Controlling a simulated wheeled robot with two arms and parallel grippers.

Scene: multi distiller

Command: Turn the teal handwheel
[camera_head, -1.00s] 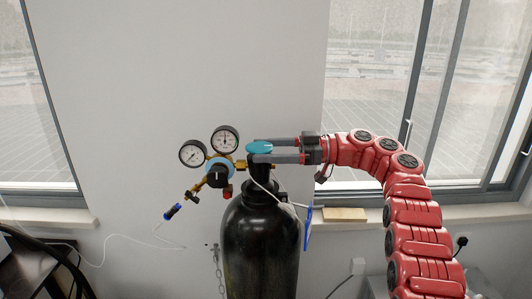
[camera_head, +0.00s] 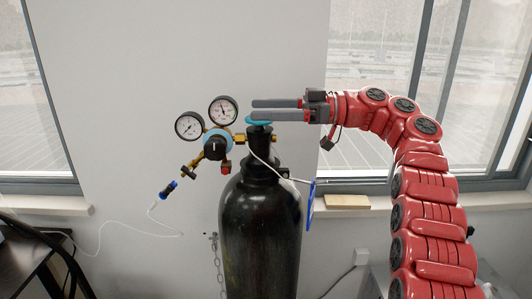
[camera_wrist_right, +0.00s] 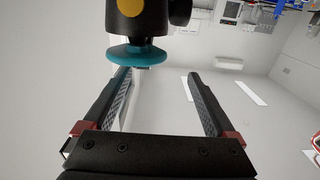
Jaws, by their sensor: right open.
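The teal handwheel (camera_head: 259,122) sits on top of the black gas cylinder's (camera_head: 260,235) valve. My right gripper (camera_head: 252,110) comes in from the right, with its two grey fingers level and just above the wheel. The near finger hides part of the wheel in the head view. In the right wrist view the wheel (camera_wrist_right: 137,56) shows at the top, close to the left fingertip and not between the fingers. My right gripper (camera_wrist_right: 158,73) is open and empty. My left gripper is out of view.
A regulator (camera_head: 216,144) with two round gauges (camera_head: 222,110) sticks out to the left of the valve. A white cord hangs at the cylinder's neck. A blue tag (camera_head: 311,203) hangs on its right. A wall and windows stand behind.

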